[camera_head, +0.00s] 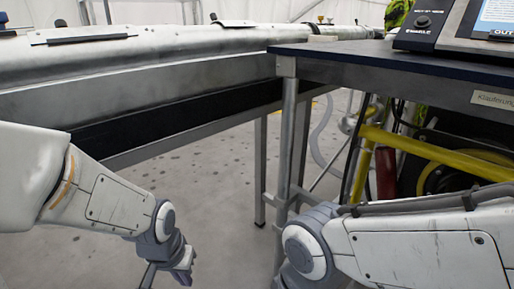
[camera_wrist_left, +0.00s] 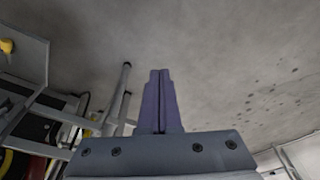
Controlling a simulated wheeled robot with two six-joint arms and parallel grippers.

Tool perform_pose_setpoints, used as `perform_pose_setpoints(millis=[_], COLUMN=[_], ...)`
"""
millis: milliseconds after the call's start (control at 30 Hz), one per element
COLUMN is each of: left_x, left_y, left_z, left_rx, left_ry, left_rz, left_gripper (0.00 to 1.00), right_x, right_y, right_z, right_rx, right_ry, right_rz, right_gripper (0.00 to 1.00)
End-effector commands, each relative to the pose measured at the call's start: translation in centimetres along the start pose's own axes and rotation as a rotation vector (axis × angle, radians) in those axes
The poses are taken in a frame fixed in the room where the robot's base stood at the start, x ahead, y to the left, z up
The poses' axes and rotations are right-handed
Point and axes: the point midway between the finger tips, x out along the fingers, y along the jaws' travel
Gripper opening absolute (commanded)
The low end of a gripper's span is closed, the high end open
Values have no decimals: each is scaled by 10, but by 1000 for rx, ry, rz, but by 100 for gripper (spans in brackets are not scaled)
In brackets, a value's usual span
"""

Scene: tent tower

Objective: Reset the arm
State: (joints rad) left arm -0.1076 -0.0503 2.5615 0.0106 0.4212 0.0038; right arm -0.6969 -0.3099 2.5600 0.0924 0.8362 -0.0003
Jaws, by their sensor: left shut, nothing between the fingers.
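My left arm (camera_head: 110,200) comes in from the left in the head view and hangs down in front of the benches. Its left gripper (camera_head: 188,277) points down near the bottom edge. In the left wrist view the left gripper (camera_wrist_left: 159,73) has its two fingers together, with nothing between them and grey floor behind. My right arm (camera_head: 420,240) comes in from the right at the lower right. Its gripper is outside the head view.
A long metal bench (camera_head: 150,85) runs along the left and back. A dark-topped table (camera_head: 345,52) with a control box (camera_head: 418,25) stands at the right. Yellow bars (camera_head: 430,151) and a red cylinder (camera_head: 386,172) are under it. Bare floor (camera_head: 215,175) lies between.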

Motion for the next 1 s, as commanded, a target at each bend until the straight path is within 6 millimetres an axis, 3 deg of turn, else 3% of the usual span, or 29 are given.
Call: perform_pose_setpoints(millis=[33,267,600,700,1000], left_x=[-15,-60,-133,-154,-211], left_y=[12,59,113,122,121], left_z=[1,21,70,87,72], left_rx=[39,202,469,550,533], left_ry=[-7,-58,-146,-173,-174], left_rz=[12,59,123,138,134], left_gripper=[0,0,0,0,0], right_x=[-11,-35,-72,-83,-143], right_y=[-1,-2,-5,-6,-10], right_z=[-1,-2,-4,-4,-8], right_rx=[0,0,0,0,0], right_ry=[0,0,0,0,0], right_rz=[0,0,0,0,0], right_gripper=[45,45,45,45,45])
